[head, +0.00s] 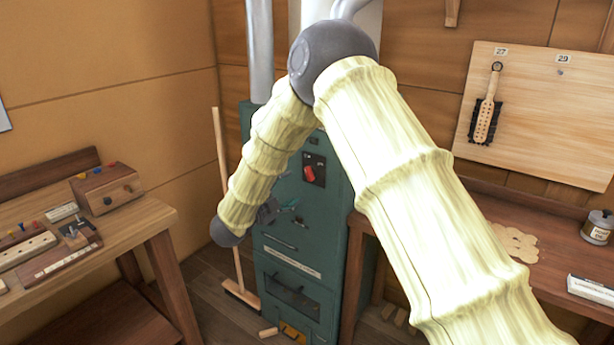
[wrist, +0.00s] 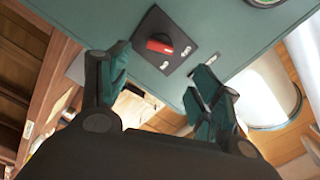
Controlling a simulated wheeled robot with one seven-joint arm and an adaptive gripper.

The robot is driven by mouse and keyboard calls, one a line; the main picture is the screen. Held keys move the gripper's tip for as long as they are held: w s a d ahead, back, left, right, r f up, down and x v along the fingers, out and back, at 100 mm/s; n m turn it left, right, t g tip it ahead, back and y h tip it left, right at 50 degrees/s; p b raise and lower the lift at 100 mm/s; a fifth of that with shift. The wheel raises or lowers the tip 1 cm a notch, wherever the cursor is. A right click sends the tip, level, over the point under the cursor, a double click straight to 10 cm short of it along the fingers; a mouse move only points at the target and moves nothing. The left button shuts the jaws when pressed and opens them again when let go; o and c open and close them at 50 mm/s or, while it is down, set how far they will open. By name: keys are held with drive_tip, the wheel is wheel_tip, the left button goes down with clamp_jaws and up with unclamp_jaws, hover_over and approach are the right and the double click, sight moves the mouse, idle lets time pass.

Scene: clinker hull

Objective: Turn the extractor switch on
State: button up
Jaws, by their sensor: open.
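The extractor switch (head: 310,173) is a red knob on a black plate on the front of the green cabinet (head: 292,250) in the head view. In the wrist view the red knob (wrist: 159,46) sits on its dark square plate, with small pale labels at the plate's edges. My gripper (head: 284,207) is in front of the cabinet, a little below and left of the switch in the head view. In the wrist view its two fingers (wrist: 160,84) are apart and empty, with the knob beyond the gap between them. No contact with the knob shows.
A wooden bench (head: 135,225) with boxes and small parts stands at left. A broom (head: 226,190) leans beside the cabinet. At right are a bench (head: 550,270) with a tin (head: 597,227) and a tool board (head: 540,120). Pipes rise above the cabinet.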

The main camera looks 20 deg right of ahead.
sight(308, 175)
drive_tip(key=p+x, duration=0.2)
drive_tip(key=x, duration=0.8)
drive_tip(key=shift+w+d+p, duration=0.2)
drive_tip(key=shift+p, duration=0.1)
drive_tip(key=c, duration=1)
